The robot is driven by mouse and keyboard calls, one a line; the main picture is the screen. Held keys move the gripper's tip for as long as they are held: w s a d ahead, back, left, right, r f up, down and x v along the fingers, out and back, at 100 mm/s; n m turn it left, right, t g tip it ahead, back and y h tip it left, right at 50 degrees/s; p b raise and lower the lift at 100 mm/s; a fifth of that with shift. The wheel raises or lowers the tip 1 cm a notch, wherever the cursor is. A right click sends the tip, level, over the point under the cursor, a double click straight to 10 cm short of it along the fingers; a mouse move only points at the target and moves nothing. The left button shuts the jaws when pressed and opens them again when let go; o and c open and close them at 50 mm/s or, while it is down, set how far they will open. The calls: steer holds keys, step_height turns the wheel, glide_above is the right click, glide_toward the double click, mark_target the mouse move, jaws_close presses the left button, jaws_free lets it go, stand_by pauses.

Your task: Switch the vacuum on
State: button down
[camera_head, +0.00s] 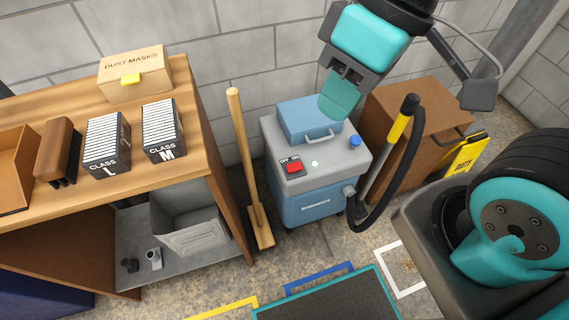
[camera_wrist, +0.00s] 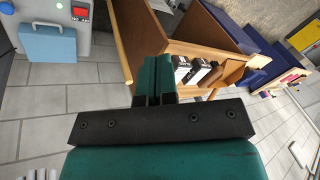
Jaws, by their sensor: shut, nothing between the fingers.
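The vacuum (camera_head: 318,205) is a blue box with a grey top, standing on the floor in the middle of the head view. A red rocker switch (camera_head: 294,168), labelled OFF and ON, is on its top, beside a small pale green light (camera_head: 314,163). The switch also shows at the upper left of the wrist view (camera_wrist: 80,12). Which way the rocker is tipped is too small to tell. My gripper (camera_head: 337,108) has its teal fingers together and empty; they overlap the right of the blue lid (camera_head: 300,118) in the picture, up and right of the switch.
A blue knob (camera_head: 355,141) and a black hose (camera_head: 389,190) are at the vacuum's right. A wooden broom (camera_head: 243,150) leans at its left, next to a workbench (camera_head: 205,150) with filter boxes. A brown cabinet (camera_head: 425,105) stands at right. Floor in front is partly clear.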

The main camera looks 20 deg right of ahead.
steer(key=w+f+m+t+h+b, duration=0.1)
steer(key=w+f+m+b, duration=0.1)
steer(key=w+f+b, duration=0.5)
steer(key=w+f+m+b, duration=0.2)
steer(key=w+f+b, duration=0.15)
steer(key=f, duration=0.65)
steer(key=m+t+h+b, duration=0.2)
steer(key=m+h+b, duration=0.1)
steer(key=b, duration=0.4)
glide_above(290, 166)
steer(key=s, duration=0.3)
step_height(290, 166, down, 19)
steer(key=shift+s+d+r, duration=0.1)
steer(key=shift+s, duration=0.15)
steer(key=b+x, duration=0.1)
steer(key=x, duration=0.7)
steer(key=b+x, duration=0.1)
steer(key=x, duration=0.3)
steer(key=shift+s+d+f+b, duration=0.1)
steer(key=shift+s+f+b, duration=0.05)
steer(key=shift+f+b, duration=0.25)
steer(key=shift+f, duration=0.6)
steer(key=shift+f, duration=0.3)
